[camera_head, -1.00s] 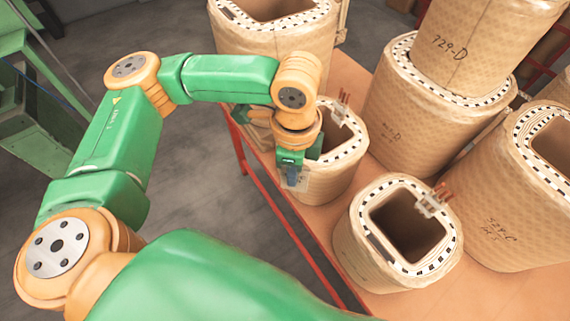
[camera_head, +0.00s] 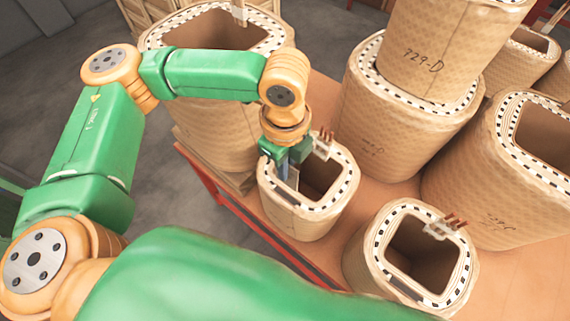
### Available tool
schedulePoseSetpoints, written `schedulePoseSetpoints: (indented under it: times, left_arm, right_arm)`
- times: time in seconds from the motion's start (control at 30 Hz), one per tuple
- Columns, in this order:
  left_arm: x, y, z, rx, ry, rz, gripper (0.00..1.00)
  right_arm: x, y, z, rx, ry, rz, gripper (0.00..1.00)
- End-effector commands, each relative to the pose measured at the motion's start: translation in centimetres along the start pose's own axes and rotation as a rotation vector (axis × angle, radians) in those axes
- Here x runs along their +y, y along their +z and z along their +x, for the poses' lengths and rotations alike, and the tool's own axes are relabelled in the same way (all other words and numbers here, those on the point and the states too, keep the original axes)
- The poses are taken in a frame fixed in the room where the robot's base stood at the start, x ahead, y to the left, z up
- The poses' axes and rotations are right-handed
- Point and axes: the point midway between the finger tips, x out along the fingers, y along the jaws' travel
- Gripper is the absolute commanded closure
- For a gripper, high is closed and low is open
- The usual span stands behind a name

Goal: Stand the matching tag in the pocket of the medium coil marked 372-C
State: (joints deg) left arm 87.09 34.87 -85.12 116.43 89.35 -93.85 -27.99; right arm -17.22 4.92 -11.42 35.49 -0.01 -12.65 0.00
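My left gripper (camera_head: 287,165) points down at the left rim of a smaller tan coil (camera_head: 305,222) with a black-and-white dashed rim. A small pale flat piece (camera_head: 293,178), which looks like the tag, shows at its fingertips and appears held. Its print is not readable. The tag's lower part is over the coil's near-left rim; whether it is inside a pocket cannot be told. The mark 372-C cannot be read on any coil. My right gripper is not in view.
Another small coil (camera_head: 362,262) stands at front right, with copper leads (camera_head: 450,225) sticking up. A large coil (camera_head: 212,118) stands behind my gripper. A coil marked 729-D (camera_head: 430,65) is stacked on another coil (camera_head: 390,135). Bare orange tabletop (camera_head: 500,290) shows at lower right.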

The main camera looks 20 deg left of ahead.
Motion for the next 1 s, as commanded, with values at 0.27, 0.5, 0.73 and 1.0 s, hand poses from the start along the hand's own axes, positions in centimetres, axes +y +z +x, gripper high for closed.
schedulePoseSetpoints:
  times: [0.27, 0.5, 0.73, 1.0]
  left_arm:
    - [0.0, 0.0, 2.8, -0.001, -0.001, -0.001, 1.00]
    - [0.0, 0.0, 4.7, -0.001, -0.001, -0.001, 1.00]
    - [0.0, 0.0, 6.3, 0.001, 0.001, -0.001, 1.00]
    - [0.0, 0.0, 8.8, 0.001, 0.001, -0.001, 1.00]
  right_arm:
    - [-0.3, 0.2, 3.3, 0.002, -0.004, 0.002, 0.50]
    - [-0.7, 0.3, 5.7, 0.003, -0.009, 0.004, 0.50]
    - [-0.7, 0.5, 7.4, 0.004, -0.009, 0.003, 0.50]
    - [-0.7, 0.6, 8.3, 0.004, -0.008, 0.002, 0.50]
